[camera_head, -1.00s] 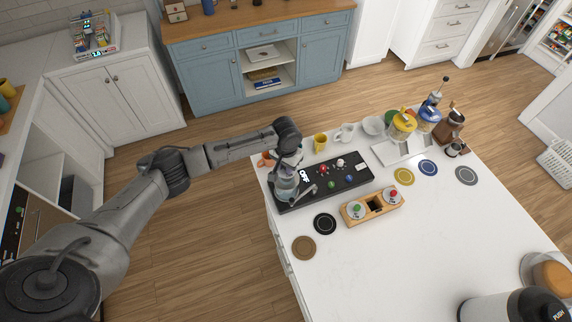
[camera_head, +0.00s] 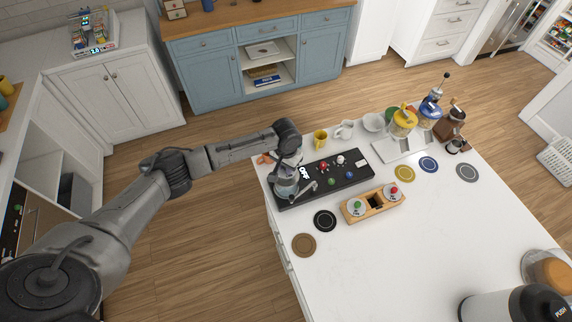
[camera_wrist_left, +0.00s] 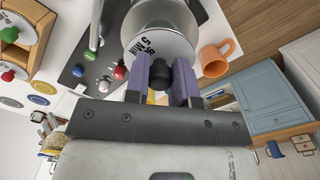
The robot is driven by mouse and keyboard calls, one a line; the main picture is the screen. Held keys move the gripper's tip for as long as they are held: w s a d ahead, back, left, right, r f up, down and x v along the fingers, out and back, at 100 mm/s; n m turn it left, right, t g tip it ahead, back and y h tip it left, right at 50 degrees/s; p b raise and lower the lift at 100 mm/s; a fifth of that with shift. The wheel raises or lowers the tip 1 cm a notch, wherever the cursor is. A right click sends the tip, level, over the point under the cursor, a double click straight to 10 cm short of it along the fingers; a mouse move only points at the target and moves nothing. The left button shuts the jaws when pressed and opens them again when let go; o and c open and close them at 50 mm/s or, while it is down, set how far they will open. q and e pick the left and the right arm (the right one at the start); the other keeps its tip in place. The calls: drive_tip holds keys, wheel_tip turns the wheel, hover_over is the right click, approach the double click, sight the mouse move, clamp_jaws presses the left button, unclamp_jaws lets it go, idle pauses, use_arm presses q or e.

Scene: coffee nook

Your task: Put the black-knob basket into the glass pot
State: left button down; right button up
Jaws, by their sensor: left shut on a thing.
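The black-knob basket has a pale round top (camera_wrist_left: 150,52) with "5 MIN 96" printed on it. Its black knob (camera_wrist_left: 184,76) sits between the purple fingers of my left gripper (camera_wrist_left: 168,85), which is shut on it. In the head view my left gripper (camera_head: 290,160) is over the glass pot (camera_head: 284,189), at the left end of the black OFF-marked base. The pot has a metal handle on its right. In the wrist view a shiny cylinder lies behind the basket top; how deep the basket sits in the pot is hidden. My right gripper is not in view.
A wooden holder (camera_head: 355,217) carries a green-knob and a red-knob basket, with a dark slot between them. A yellow mug (camera_head: 320,139) and an orange mug (camera_wrist_left: 214,62) are close by.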

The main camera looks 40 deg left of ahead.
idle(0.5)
use_arm(q)
drive_tip(key=shift+f, duration=0.7)
drive_tip(key=shift+f, duration=0.3)
idle(0.5)
drive_tip(key=shift+f+b, duration=0.45)
drive_tip(key=shift+f, duration=0.25)
idle(0.4)
drive_tip(key=c, duration=0.9)
unclamp_jaws()
